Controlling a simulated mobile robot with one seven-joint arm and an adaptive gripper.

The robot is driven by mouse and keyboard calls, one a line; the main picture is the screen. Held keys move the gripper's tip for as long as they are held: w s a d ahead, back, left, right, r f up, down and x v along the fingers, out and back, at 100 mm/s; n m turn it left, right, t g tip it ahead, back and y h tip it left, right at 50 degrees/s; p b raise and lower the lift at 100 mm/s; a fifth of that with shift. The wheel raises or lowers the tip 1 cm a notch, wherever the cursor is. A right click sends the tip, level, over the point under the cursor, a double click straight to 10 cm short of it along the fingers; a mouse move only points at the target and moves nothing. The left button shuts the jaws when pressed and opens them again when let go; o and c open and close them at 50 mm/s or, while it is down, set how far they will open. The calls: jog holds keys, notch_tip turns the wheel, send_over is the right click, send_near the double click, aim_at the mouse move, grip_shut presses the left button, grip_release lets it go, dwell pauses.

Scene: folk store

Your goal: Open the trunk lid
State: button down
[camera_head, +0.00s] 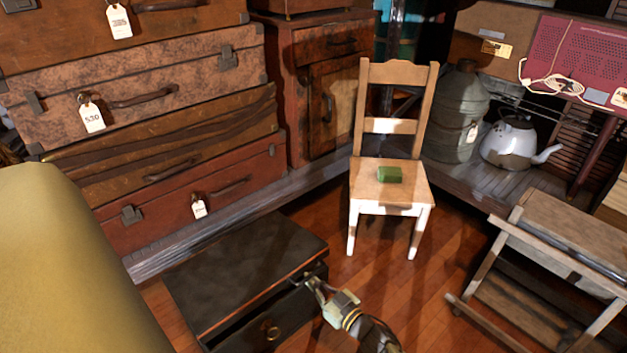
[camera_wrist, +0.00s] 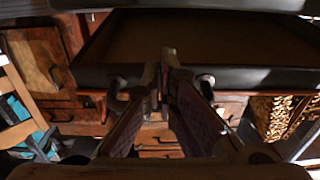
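The black trunk (camera_head: 240,265) stands on the wooden floor at the lower middle of the head view. Its dark lid lies nearly flat, with a tan line and a dark gap along the front edge, so it looks slightly raised. A round brass fitting (camera_head: 270,329) is on its front. My gripper (camera_head: 314,284) is at the right part of the trunk's front, by the lid edge. In the wrist view the fingertips (camera_wrist: 167,62) meet in front of a dark rim (camera_wrist: 225,77) with metal fittings. I cannot tell whether they touch the rim.
Stacked suitcases (camera_head: 150,110) stand behind and left of the trunk. A chair (camera_head: 390,170) with a green block (camera_head: 389,174) stands behind right. A wooden folding stand (camera_head: 560,235) is at the right. A yellow rounded object (camera_head: 70,270) fills the lower left. Some floor right of the trunk is clear.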

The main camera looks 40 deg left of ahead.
aim_at(303, 263)
jog(key=shift+a+r, duration=0.1)
jog(key=shift+r, duration=0.6)
jog(key=shift+a+r+p, duration=0.15)
jog(key=shift+r+p, duration=0.45)
jog(key=shift+a+r+p, duration=0.15)
jog(key=shift+r+p, duration=0.45)
jog(key=shift+a+r+p, duration=0.2)
jog(key=shift+r+p, duration=0.25)
jog(key=shift+r, duration=0.2)
jog(key=shift+a+r+p, duration=0.2)
jog(key=shift+r+p, duration=0.2)
jog(key=shift+r, duration=0.2)
jog(key=shift+w+a+r+p, duration=0.1)
jog(key=shift+a+r+p, duration=0.15)
jog(key=shift+r+p, duration=0.3)
jog(key=shift+a+r+p, duration=0.25)
jog(key=shift+r+p, duration=0.05)
jog(key=shift+r, duration=0.3)
